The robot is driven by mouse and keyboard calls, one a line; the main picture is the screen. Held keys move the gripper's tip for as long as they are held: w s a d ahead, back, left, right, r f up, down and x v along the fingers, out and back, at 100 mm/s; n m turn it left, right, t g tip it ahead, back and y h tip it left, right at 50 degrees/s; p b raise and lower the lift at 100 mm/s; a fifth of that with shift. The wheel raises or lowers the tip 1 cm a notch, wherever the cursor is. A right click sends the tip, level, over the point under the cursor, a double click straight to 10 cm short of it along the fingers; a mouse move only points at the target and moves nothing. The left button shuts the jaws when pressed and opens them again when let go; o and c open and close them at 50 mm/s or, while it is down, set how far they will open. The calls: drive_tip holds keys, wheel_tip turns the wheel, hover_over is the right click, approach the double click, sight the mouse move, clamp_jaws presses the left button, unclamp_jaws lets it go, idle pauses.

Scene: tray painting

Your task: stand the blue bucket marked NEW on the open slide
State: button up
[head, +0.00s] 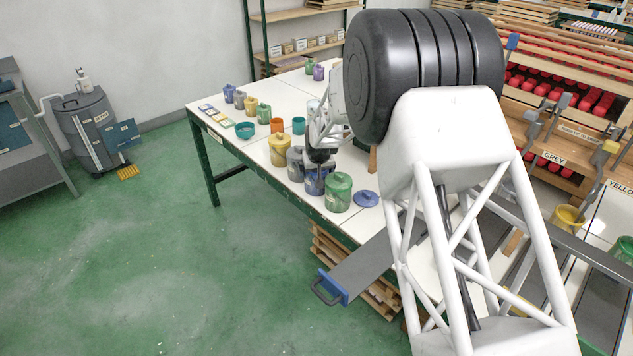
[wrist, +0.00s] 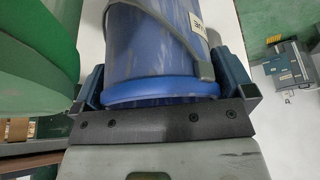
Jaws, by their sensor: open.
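A blue bucket (head: 314,184) stands on the white table (head: 350,228) near its front edge, between a grey bucket and a green one. My gripper (head: 320,166) is over it. In the wrist view the blue bucket (wrist: 155,50) sits between my open fingers, with a grey handle band and a pale label whose text I cannot read. Whether the fingers touch it I cannot tell. A long grey slide (head: 372,262) with a blue handled end (head: 333,288) sticks out past the table's front edge; its visible part is empty, and my arm hides its far part.
A green bucket (head: 338,192) stands close on the right, a grey bucket (head: 296,163) and a yellow one (head: 280,150) on the left. A blue lid (head: 366,198) lies right of the green bucket. Smaller pots stand farther back. The floor in front is clear.

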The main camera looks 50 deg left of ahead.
idle(0.5)
drive_tip(key=c, duration=1.1)
drive_tip(key=shift+o, duration=0.2)
drive_tip(key=shift+r, duration=0.2)
wheel_tip(320, 180, up, 28)
drive_tip(key=shift+f, duration=0.15)
